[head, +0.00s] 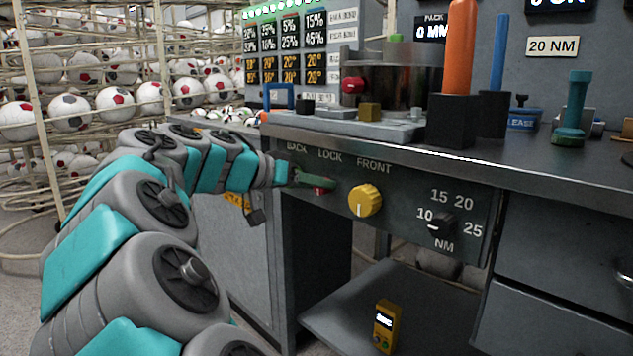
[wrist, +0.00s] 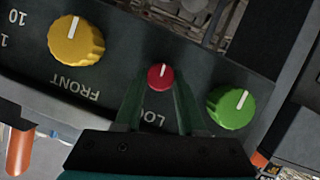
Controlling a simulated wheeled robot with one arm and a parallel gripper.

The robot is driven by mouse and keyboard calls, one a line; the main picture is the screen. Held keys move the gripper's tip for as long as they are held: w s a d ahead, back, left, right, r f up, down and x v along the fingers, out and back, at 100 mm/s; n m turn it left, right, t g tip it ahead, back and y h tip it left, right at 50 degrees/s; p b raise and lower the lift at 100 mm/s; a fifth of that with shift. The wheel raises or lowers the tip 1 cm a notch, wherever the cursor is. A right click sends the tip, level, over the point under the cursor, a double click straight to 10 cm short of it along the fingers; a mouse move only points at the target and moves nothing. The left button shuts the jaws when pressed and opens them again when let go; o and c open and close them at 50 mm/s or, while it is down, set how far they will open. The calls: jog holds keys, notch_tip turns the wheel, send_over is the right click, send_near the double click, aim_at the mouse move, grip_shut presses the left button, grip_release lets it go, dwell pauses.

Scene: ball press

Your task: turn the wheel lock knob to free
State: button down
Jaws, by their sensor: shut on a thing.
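The red knob (wrist: 160,76) sits on the dark front panel beside the word LOCK, which is upside down and partly covered in the wrist view. Its white mark points toward the top of that picture, away from the lettering. My gripper (wrist: 160,82) has one finger on each side of the red knob and is shut on it. In the head view, my gripper (head: 313,183) reaches the panel under LOCK, and only a bit of the red knob (head: 319,190) shows beneath it. No label for free is readable.
A yellow knob (wrist: 76,42) under FRONT and a green knob (wrist: 231,107) flank the red one closely. A black torque dial (head: 440,224) is further right. The bench top (head: 440,150) overhangs the panel. A yellow handheld device (head: 385,325) stands on the lower shelf.

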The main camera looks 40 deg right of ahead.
jog(key=shift+w+f+n+g+h+p, duration=0.15)
jog(key=shift+n+g+h+p, duration=0.65)
jog(key=shift+n+p, duration=1.35)
jog(key=shift+f+n+g+h+p, duration=0.2)
jog(key=shift+n+g+h+p, duration=0.55)
jog(key=shift+n+p, duration=1.4)
jog(key=shift+w+f+n+g+h+p, duration=0.15)
jog(key=shift+n+g+h+p, duration=0.6)
jog(key=shift+n+p, duration=1.4)
jog(key=shift+n, duration=0.35)
jog(key=c, duration=0.5)
grip_release()
jog(key=shift+a, duration=0.15)
jog(key=b+v, duration=0.1)
jog(key=v, duration=0.6)
jog(key=shift+w+a, duration=0.15)
jog(key=shift+a, duration=0.1)
